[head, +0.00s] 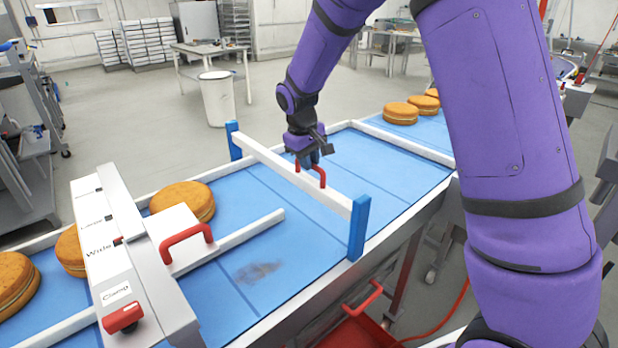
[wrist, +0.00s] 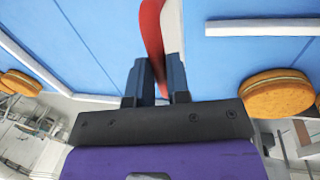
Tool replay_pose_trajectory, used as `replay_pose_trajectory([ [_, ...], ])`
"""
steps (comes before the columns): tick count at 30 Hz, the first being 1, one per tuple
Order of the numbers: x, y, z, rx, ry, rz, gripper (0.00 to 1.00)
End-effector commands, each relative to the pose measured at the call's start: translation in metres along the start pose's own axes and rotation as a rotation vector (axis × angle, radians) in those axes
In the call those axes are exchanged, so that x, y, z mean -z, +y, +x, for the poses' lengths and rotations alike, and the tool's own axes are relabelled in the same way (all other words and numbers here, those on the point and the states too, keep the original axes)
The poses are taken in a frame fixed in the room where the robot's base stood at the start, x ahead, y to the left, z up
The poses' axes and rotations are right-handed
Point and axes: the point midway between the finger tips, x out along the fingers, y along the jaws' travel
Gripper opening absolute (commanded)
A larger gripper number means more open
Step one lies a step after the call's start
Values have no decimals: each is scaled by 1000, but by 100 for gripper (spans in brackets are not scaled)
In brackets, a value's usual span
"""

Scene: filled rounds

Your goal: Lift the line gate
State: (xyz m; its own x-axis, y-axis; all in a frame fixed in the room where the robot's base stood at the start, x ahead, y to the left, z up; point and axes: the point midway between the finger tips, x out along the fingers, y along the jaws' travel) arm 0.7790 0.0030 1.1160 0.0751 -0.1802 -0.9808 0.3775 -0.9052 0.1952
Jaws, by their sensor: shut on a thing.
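The line gate (head: 293,176) is a white bar across the blue conveyor belt, set between two blue end posts (head: 358,228). A red handle (head: 322,176) stands on the bar. My gripper (head: 309,160) comes down from above and is shut on the red handle. In the wrist view my dark fingertips (wrist: 158,82) close around the red handle (wrist: 152,35), with part of the white bar (wrist: 174,30) beside it. The bar spans from post to post; its exact height above the belt is hard to tell.
Filled rounds lie on the belt to the left (head: 184,199) and far right (head: 401,113). A white guide rail with a red handle (head: 186,240) and a labelled control box (head: 128,260) stand at front left. A dark smudge (head: 258,271) marks the belt. A red bin (head: 358,328) is below.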

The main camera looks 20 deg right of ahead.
Motion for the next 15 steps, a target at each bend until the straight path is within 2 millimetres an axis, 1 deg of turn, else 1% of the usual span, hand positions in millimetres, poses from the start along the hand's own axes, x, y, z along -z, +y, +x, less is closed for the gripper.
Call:
replay_pose_trajectory([
  [1,1,1,-6,-1,6,0,0],
  [3,1,2,-8,-1,5,0,0],
  [11,1,2,-8,0,4,0,0],
  [12,1,2,-8,0,4,0,21],
  [15,1,1,-8,0,3,0,42],
])
